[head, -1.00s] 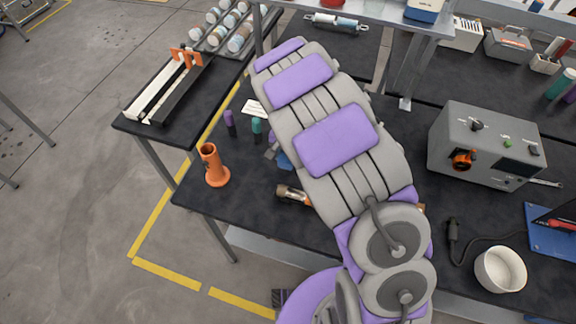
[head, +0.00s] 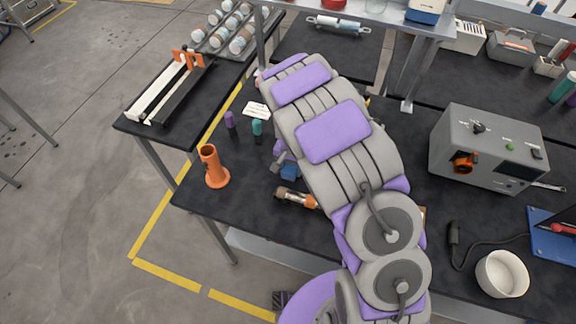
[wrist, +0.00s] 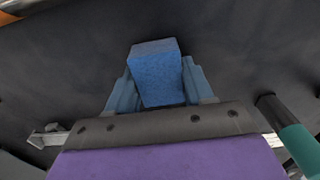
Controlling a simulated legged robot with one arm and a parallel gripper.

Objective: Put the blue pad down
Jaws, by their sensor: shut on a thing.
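The blue pad (wrist: 157,70) is a small, rough-faced block held between the two blue-grey fingers of my gripper (wrist: 158,92) in the wrist view. My gripper is shut on it. The pad's far end sticks out past the fingertips over the black tabletop. In the head view a small part of the blue pad (head: 290,172) shows low over the black table (head: 245,200), left of my arm. My gripper (head: 283,160) is mostly hidden there by my arm. I cannot tell whether the pad touches the table.
Near the pad stand an orange holder (head: 213,168), a teal-capped bottle (head: 257,128), a purple-capped bottle (head: 229,120) and a white card (head: 256,110). A brown-and-metal tool (head: 295,198) lies just below it. A grey control box (head: 488,145) and white bowl (head: 501,273) are at right.

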